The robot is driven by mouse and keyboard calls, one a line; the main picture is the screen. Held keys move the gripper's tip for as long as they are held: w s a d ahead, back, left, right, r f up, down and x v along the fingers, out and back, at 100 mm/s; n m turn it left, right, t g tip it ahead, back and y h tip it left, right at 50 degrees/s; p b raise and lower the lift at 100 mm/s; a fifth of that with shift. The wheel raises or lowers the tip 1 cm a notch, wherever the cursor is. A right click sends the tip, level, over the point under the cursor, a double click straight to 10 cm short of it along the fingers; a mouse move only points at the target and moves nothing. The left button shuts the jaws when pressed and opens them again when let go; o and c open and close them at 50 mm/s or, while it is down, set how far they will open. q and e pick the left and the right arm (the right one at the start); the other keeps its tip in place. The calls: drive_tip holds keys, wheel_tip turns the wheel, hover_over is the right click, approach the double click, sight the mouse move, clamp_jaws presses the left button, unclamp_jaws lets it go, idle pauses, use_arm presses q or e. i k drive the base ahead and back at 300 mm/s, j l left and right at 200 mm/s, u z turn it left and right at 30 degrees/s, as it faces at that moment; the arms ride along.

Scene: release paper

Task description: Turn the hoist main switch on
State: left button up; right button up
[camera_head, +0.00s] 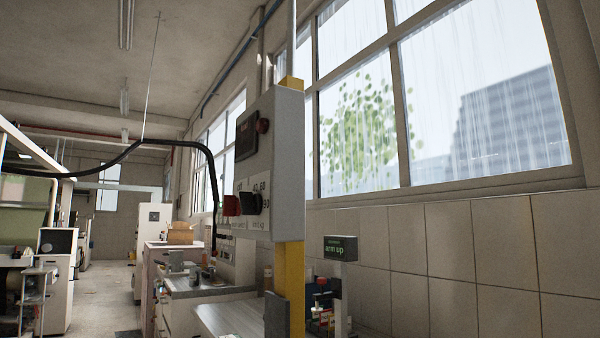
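A grey control box (276,165) is fixed to a yellow post (294,285) near the middle of the head view, seen at a steep angle. Small labels lie under both controls but are too small to read surely. I cannot tell which control is the hoist main switch or how it is set. Neither of my grippers is in view.
A counter with a sink (205,285) and a pale worktop (228,318) stand below and behind the box. A small "arm up" display (340,248) stands right of the post before a tiled wall (450,255). A black hose (180,144) arches at left. Floor shows at left.

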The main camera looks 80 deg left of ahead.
sight(231, 208)
drive_tip(key=u, duration=2.85)
